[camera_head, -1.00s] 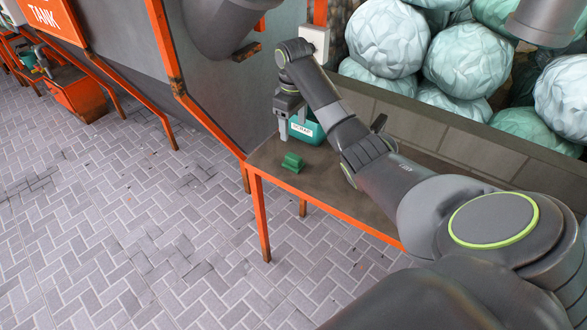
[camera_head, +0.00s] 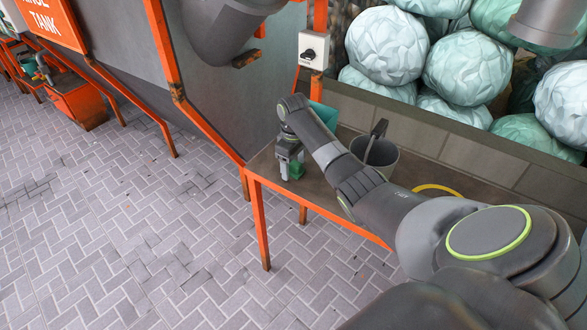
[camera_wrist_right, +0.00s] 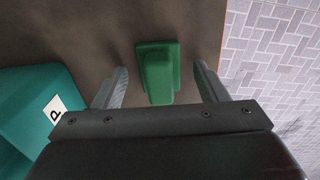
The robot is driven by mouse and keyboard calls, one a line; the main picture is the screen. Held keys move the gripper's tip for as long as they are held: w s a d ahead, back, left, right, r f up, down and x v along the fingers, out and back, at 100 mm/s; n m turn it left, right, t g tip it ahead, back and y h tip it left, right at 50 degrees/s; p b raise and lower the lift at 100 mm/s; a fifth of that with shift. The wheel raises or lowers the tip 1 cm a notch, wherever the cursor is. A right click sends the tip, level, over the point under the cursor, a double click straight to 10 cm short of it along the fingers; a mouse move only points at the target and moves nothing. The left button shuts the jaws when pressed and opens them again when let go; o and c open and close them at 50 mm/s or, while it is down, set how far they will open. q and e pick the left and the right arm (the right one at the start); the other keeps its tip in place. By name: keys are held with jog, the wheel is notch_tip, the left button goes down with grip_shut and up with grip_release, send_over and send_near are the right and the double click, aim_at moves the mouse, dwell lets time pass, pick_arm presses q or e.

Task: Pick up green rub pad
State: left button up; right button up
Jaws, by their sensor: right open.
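The green rub pad (camera_wrist_right: 158,72) lies on the brown table top and shows whole in the right wrist view, lying between my two finger lines. In the head view it is mostly hidden, with a green part (camera_head: 297,171) showing beside my fingers. My right gripper (camera_head: 288,172) is open, pointing down at the pad near the table's left end. In the right wrist view its fingers (camera_wrist_right: 163,78) stand apart on either side of the pad, with gaps on both sides. I cannot tell the exact height above the table. My left gripper is not in view.
A teal container (camera_wrist_right: 35,115) with a white label stands left of the gripper in the wrist view. A grey bucket (camera_head: 380,154) and a yellow ring (camera_head: 437,188) are farther right on the table (camera_head: 262,168). The table edge is close to the pad.

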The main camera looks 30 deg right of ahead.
aim_at(294, 162)
jog(key=c, duration=1.1)
jog(key=shift+o, duration=0.2)
notch_tip(294, 162, up, 10)
jog(key=shift+r+p, duration=0.1)
jog(key=shift+p, duration=0.3)
jog(key=o, duration=0.4)
jog(key=shift+c, duration=1.6)
